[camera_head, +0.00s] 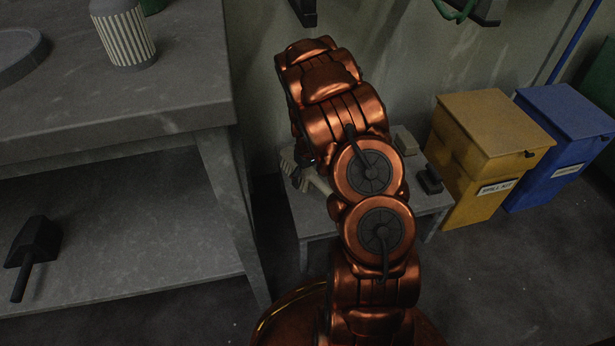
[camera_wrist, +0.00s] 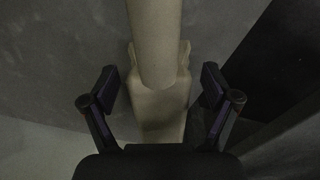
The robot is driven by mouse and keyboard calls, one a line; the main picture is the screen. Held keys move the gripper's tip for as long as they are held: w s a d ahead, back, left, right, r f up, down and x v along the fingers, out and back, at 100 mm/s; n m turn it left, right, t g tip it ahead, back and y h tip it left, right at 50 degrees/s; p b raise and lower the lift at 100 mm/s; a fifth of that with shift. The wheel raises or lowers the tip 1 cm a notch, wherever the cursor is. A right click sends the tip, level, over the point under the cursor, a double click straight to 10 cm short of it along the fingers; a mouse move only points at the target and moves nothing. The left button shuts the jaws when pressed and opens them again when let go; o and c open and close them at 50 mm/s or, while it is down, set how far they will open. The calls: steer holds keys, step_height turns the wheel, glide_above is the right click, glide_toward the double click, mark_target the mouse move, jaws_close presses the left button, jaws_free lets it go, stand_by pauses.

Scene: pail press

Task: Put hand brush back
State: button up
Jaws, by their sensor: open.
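A pale beige object with a rounded handle, which may be the hand brush, fills the middle of the wrist view (camera_wrist: 158,100). A pale beige thing (camera_head: 300,172) also shows at the left end of a low grey table in the head view, partly hidden by my arm; I cannot tell for sure that it is the same one. My gripper (camera_wrist: 161,84) is open, with one finger on each side of the beige object and a visible gap on both sides. In the head view my gripper is mostly hidden behind my arm.
The low table (camera_head: 322,224) also bears a dark block (camera_head: 428,180) and a grey block (camera_head: 404,141). A yellow bin (camera_head: 487,140) and a blue bin (camera_head: 562,135) stand right of it. A workbench (camera_head: 150,120) at left holds a striped canister (camera_head: 124,38); a dark dustpan-like tool (camera_head: 36,243) lies on its lower shelf.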

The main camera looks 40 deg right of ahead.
mark_target(308, 170)
step_height(308, 170, up, 12)
steer(key=p, duration=0.3)
steer(key=shift+r, duration=0.15)
stand_by(0.6)
